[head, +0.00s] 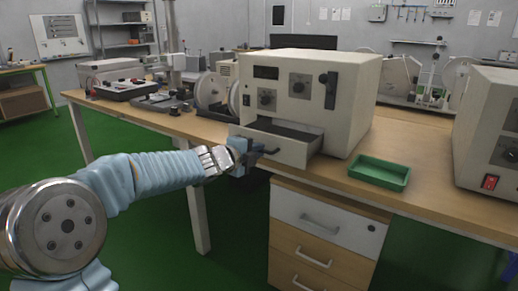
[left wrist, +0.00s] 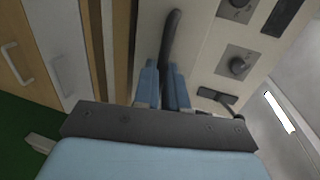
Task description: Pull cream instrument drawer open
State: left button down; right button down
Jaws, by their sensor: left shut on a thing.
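The cream instrument (head: 312,95) stands on the wooden bench, with knobs and a dark display on its front. Its drawer (head: 283,145) is at the lower front and stands out from the body, with its dark inside showing from above. My left gripper (head: 250,152) is at the left part of the drawer front, shut on the dark drawer handle (head: 270,151). In the left wrist view the handle (left wrist: 172,42) runs up from between the two blue fingers (left wrist: 163,85). My right gripper is not in view.
A green tray (head: 379,173) lies on the bench right of the drawer. A second cream instrument (head: 488,130) stands at the right edge. Below the bench is a cabinet (head: 325,222) with several drawers. Other equipment (head: 125,88) stands on the bench at left.

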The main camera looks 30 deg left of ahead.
pick_arm(q)
jog(key=shift+f+v, duration=0.25)
jog(key=shift+v, duration=1.05)
jog(key=shift+s, duration=0.1)
jog(key=c, duration=1.2)
grip_release()
jog(key=p+v, duration=0.4)
jog(key=v, duration=0.9)
jog(key=shift+s+a, duration=0.15)
jog(key=shift+s, duration=0.2)
